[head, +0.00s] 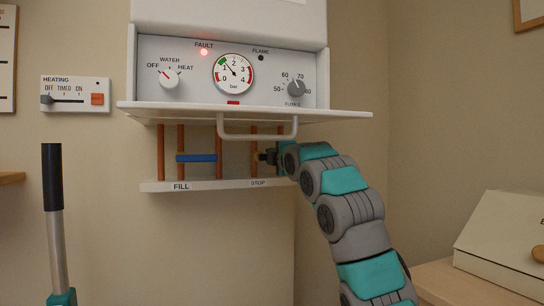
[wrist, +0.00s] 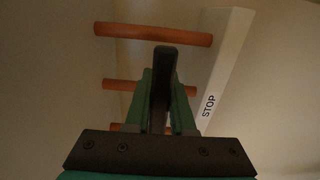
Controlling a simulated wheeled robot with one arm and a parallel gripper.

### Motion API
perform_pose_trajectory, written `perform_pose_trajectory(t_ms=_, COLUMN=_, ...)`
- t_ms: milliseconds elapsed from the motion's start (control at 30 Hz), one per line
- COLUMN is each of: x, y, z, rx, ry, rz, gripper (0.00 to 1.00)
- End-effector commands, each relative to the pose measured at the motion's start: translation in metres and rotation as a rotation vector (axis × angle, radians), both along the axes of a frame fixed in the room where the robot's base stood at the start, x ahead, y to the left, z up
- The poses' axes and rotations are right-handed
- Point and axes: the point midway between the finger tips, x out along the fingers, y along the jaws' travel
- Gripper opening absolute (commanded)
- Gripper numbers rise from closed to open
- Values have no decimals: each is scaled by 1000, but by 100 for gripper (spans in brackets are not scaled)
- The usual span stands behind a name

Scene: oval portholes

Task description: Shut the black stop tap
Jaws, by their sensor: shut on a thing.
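The black stop tap (wrist: 165,62) shows in the wrist view as a dark bar between the green fingers of my gripper (wrist: 162,80). My gripper is shut on it. The bar lies crosswise to the copper pipes in that view. In the head view my gripper (head: 272,157) is at the right-hand pipes under the boiler, above the STOP label (head: 258,183). There the tap is small and mostly hidden by my gripper, so its exact angle is hard to tell.
A blue lever (head: 197,158) lies level across the pipes above the FILL label. A white flap (head: 190,109) with a bar handle (head: 257,136) juts out just above my gripper. The gauge (head: 233,74) and a lit red fault lamp (head: 204,52) are higher up. A cream box (head: 505,240) stands at right.

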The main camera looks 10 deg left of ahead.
Motion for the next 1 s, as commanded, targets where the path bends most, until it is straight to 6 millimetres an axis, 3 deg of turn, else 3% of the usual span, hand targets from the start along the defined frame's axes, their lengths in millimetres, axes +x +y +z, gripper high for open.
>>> perform_pose_trajectory(t_ms=333, x=-1, y=1, z=2, rx=-1, ry=-6, rz=1, gripper=0)
perform_pose_trajectory(t_ms=367, x=-1, y=1, z=2, rx=-1, ry=-6, rz=1, gripper=24)
perform_pose_trajectory(t_ms=600, x=0, y=0, z=1, rx=-1, ry=-3, rz=1, gripper=51)
perform_pose_trajectory(t_ms=1000, x=-3, y=-2, z=-1, rx=-2, ry=-2, rz=0, gripper=52)
